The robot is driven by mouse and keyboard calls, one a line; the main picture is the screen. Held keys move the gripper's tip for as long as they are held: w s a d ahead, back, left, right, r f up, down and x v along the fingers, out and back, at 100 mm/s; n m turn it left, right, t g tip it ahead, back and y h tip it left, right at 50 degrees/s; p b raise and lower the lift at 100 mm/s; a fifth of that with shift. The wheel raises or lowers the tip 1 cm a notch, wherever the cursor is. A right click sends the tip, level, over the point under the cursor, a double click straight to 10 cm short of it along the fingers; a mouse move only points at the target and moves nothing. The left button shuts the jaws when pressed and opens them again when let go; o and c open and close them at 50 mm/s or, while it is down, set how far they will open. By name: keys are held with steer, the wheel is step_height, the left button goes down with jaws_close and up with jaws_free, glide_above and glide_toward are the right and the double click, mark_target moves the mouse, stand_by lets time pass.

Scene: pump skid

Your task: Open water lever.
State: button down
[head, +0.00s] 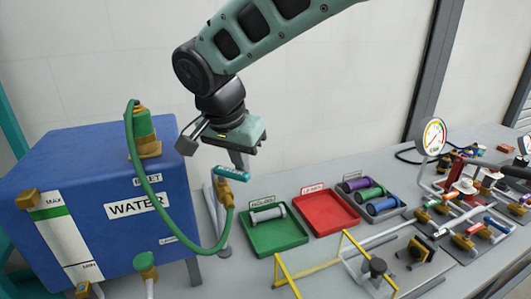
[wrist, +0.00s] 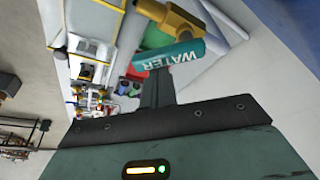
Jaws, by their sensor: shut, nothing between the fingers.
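The water lever (head: 232,173) is a teal handle on a brass valve, just right of the blue water tank (head: 105,180). In the head view it lies nearly level, across the brass body. In the wrist view the lever (wrist: 168,58) shows its WATER lettering, with the brass valve (wrist: 175,17) beyond it. My gripper (head: 240,162) points down right at the lever, its fingers shut and empty. The fingers (wrist: 157,80) reach the lever's edge in the wrist view; I cannot tell whether they touch it.
A green hose (head: 168,222) loops from the tank top to the valve. Right of it are a green tray (head: 277,241), a red tray (head: 325,212) and a grey tray with several coloured cylinders. A yellow-framed clear panel (head: 345,262) and pipework with a gauge (head: 433,136) stand further right.

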steer(key=m, duration=0.1)
steer(key=s+m, duration=0.1)
steer(key=shift+a+m+h, duration=0.1)
steer(key=shift+m+h, duration=0.3)
steer(key=m, duration=0.1)
steer(key=m+g, duration=0.1)
steer(key=shift+s+a+m+h, duration=0.2)
steer(key=shift+s+m+h, duration=0.1)
steer(key=shift+s+m, duration=0.1)
steer(key=shift+w+a+r+p, duration=0.1)
steer(key=shift+w+p, duration=0.05)
steer(key=shift+p, duration=0.15)
